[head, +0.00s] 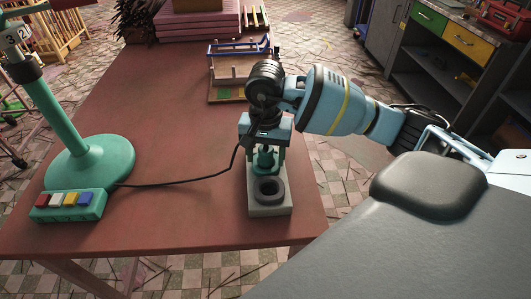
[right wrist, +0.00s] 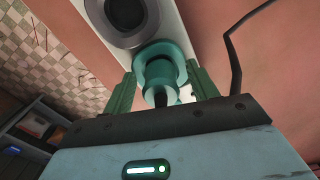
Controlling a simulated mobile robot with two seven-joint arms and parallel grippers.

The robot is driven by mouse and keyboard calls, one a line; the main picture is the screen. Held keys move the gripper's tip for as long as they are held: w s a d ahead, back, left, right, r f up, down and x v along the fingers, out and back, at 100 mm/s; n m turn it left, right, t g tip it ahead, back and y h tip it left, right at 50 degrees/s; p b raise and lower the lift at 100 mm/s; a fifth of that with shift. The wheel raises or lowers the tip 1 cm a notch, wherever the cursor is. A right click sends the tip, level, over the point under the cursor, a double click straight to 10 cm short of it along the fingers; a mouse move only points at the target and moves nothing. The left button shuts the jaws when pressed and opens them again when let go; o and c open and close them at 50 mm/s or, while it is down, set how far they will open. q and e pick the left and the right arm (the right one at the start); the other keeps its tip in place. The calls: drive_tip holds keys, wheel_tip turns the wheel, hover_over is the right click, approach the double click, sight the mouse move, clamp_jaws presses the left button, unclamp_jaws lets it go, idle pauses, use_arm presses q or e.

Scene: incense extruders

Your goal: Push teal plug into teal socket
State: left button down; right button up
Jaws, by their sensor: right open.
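The teal plug (head: 265,154) stands upright at the teal socket (head: 264,168), a ring on a pale block (head: 270,209). In the right wrist view the plug (right wrist: 159,72) sits within the round outline of the teal socket (right wrist: 178,57); I cannot tell how deep it is. My right gripper (head: 265,158) points down over it, its green fingers open on either side of the plug; they look apart from it. In the right wrist view my right gripper (right wrist: 161,75) straddles the plug. My left gripper is not in view.
A dark grey ring socket (head: 270,188) is on the block's near end. A black cable (head: 180,181) runs from a teal button box (head: 68,205) towards my right gripper. A teal stand (head: 90,161) is at left, a rack (head: 230,70) behind. The table's middle (head: 170,120) is mostly clear.

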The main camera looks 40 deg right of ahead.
sight(265, 149)
wheel_tip(265, 149, up, 7)
drive_tip(key=shift+f, duration=0.1)
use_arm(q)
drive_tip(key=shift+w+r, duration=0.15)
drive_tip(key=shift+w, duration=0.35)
use_arm(e)
drive_tip(key=shift+r, duration=0.5)
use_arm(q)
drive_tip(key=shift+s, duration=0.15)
